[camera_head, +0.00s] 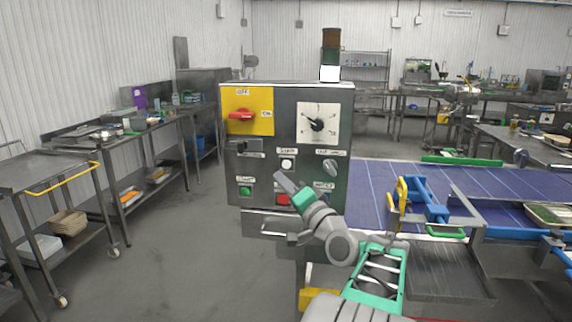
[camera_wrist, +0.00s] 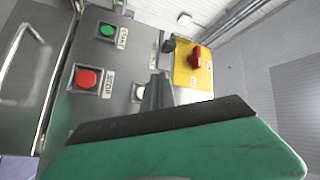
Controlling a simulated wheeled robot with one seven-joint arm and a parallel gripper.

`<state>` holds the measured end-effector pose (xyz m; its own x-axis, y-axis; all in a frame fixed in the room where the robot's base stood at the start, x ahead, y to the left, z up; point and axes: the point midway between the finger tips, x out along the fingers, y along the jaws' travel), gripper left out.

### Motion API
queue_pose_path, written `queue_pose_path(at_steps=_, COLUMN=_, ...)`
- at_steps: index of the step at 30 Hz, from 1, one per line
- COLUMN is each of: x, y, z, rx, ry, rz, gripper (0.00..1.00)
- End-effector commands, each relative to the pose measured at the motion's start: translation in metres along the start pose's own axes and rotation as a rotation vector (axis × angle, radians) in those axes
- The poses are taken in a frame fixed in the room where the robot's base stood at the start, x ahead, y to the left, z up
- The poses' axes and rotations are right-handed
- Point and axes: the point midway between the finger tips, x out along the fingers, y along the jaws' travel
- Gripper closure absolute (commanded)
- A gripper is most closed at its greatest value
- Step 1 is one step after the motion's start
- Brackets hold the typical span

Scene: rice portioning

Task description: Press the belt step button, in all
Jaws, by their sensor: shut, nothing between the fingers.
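A white push button (camera_head: 287,164) sits in the middle of the grey control panel (camera_head: 236,208), under a small label I cannot read with certainty.
A green button (camera_head: 245,191) and a red button (camera_head: 282,199) are close below. A blue conveyor belt (camera_head: 375,190) runs to the right. Steel tables stand left.

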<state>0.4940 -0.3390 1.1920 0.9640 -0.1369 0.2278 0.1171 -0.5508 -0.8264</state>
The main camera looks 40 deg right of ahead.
Motion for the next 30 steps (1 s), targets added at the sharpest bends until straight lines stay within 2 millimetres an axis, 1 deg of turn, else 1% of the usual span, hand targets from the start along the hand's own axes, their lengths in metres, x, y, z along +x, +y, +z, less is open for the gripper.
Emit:
queue_pose_path(at_steps=1, x=0.006, y=0.003, z=-0.004, rx=0.002, ry=-0.002, rz=0.000, gripper=1.00)
queue_pose_path(at_steps=6, x=0.024, y=0.016, z=-0.018, rx=0.002, ry=-0.001, rz=0.001, gripper=1.00)
queue_pose_path(at_steps=12, x=0.040, y=0.029, z=-0.028, rx=0.000, ry=-0.002, rz=0.000, gripper=1.00)
queue_pose_path(at_steps=17, x=0.044, y=0.032, z=-0.031, rx=-0.001, ry=-0.001, rz=0.001, gripper=1.00)
queue_pose_path(at_steps=30, x=0.044, y=0.032, z=-0.031, rx=0.000, ry=-0.001, rz=0.001, gripper=1.00)
